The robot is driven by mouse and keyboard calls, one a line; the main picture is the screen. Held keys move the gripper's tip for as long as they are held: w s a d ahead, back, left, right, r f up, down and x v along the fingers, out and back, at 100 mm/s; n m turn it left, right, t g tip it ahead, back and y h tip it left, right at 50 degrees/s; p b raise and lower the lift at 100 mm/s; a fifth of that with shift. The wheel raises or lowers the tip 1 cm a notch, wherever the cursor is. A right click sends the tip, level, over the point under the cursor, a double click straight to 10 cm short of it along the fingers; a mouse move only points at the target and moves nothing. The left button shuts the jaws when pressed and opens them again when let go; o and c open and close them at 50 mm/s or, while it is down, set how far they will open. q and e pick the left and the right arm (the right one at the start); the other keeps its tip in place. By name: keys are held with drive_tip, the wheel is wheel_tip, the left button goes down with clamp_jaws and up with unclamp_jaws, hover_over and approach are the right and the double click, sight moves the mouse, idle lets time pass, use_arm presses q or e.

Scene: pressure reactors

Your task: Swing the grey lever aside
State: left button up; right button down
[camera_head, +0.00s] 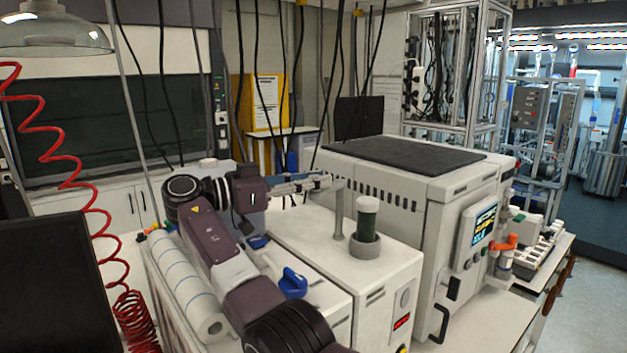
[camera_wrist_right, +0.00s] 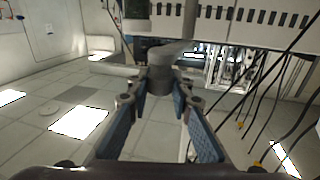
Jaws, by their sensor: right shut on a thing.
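The grey lever (camera_head: 339,222) stands on top of the white box-shaped unit (camera_head: 388,275), as an upright post with an arm at its top. My right gripper (camera_head: 322,183) reaches it from the left, at the height of that arm. In the right wrist view the fingertips (camera_wrist_right: 160,88) are closed on the grey lever (camera_wrist_right: 172,52), one blue-padded finger on each side. My left gripper is not in view.
A green vial with a pale cap (camera_head: 367,217) stands in a grey holder close right of the lever. A large white reactor cabinet (camera_head: 400,205) rises behind. A paper roll (camera_head: 185,280) and blue knobs (camera_head: 293,282) lie near my arm. Black cables hang above.

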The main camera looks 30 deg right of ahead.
idle(0.4)
drive_tip(key=c, duration=1.7)
unclamp_jaws()
drive_tip(key=shift+d, duration=0.1)
drive_tip(key=shift+r, duration=4.95)
drive_tip(key=shift+c, duration=0.3)
